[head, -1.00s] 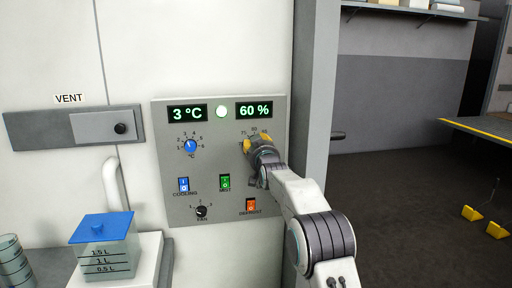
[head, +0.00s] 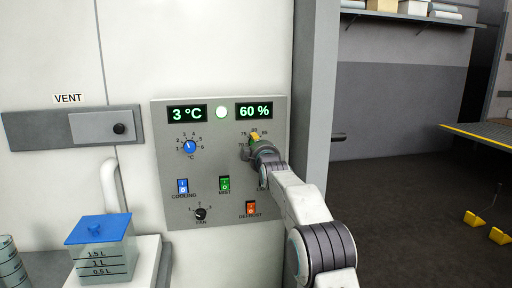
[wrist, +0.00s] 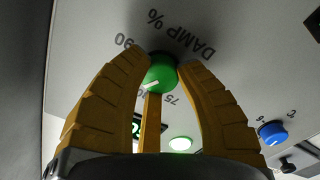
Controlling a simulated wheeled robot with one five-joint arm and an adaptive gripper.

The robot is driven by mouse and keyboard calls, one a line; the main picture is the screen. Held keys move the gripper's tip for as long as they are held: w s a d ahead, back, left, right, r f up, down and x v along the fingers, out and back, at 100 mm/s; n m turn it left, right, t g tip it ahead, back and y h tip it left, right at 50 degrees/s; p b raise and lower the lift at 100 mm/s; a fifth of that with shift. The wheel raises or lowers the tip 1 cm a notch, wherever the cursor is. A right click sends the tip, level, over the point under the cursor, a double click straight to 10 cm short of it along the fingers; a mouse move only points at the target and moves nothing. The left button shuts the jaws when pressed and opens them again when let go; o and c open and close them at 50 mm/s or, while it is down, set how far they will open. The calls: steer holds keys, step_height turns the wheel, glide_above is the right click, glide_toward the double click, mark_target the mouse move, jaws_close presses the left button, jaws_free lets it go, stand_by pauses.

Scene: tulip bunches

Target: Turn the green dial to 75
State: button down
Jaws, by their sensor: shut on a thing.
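The green dial (wrist: 162,76) shows in the wrist view between the fingers of my gripper (wrist: 162,64), which is shut on it. Its white mark points to the lower left, on the arc between the printed 90 and 75; a finger partly covers the numbers there, so I cannot read its exact setting. In the head view my gripper (head: 257,143) is at the right of the grey panel (head: 215,217) and hides the dial. The numbers around the dial show partly above the yellow fingers. The display (head: 254,111) above it reads 60 %.
A blue dial (head: 190,146), a green switch (head: 224,184), a blue switch (head: 182,186), an orange switch (head: 250,207) and a black fan knob (head: 201,214) share the panel. A grey post (head: 309,110) stands close on the right. A blue-lidded container (head: 101,251) is at lower left.

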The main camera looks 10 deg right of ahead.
steer(key=shift+r+n+b, duration=0.1)
steer(key=shift+n+b, duration=0.35)
steer(key=shift+n, duration=7.45)
steer(key=shift+r+n, duration=0.1)
steer(key=shift+n, duration=0.2)
steer(key=c, duration=1.3)
jaws_free()
steer(key=shift+c, duration=0.2)
steer(key=o, duration=0.5)
steer(key=shift+s, duration=5.95)
